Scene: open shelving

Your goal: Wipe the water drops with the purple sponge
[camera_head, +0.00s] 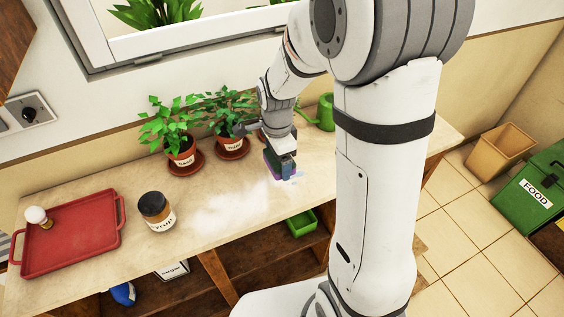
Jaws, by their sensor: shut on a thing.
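My gripper (282,163) is over the countertop (100,187), a little right of its middle. It is shut on the purple sponge (270,168), which shows as a small purple and green edge at the fingers. The sponge is low, at or just above the surface; I cannot tell if it touches. A pale bluish patch, perhaps water drops (297,175), shows just right of the sponge. A whitish smear (228,206) lies to the left on the counter. The gripper and arm hide part of the counter behind them.
Two potted plants (180,150) (232,142) on saucers stand behind the gripper. A green watering can (325,113) is behind right. A green box (302,224) sits on the shelf below.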

